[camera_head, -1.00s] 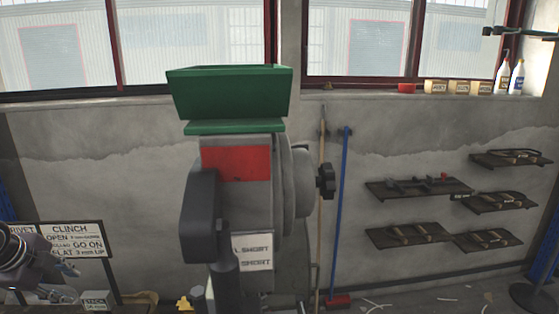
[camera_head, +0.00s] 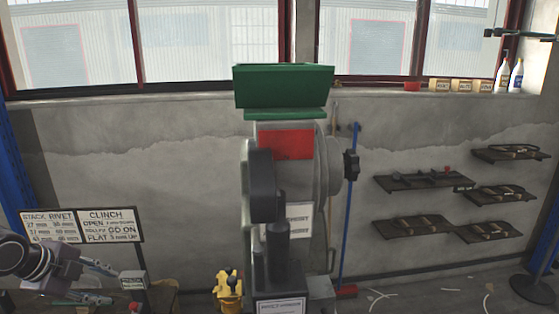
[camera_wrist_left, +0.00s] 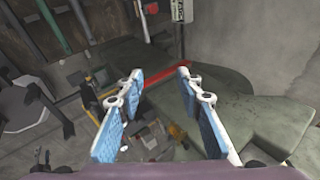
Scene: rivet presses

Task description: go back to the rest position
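My left gripper (camera_head: 110,284) is at the lower left of the head view, in front of the signs. Its two fingers are spread apart. In the left wrist view the same gripper (camera_wrist_left: 157,80) shows two fingers with blue pads, open and with nothing between them. My right gripper is in neither view. A grey rivet press (camera_head: 290,180) with a red panel and a green hopper (camera_head: 284,88) on top stands in the middle of the head view, to the right of my left gripper and apart from it.
A rivet and clinch sign (camera_head: 110,224) stands behind my left gripper. A yellow object (camera_head: 228,288) is left of the press. Shelves with tools (camera_head: 420,180) hang on the right wall. A black stand base (camera_head: 533,290) is on the floor at far right.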

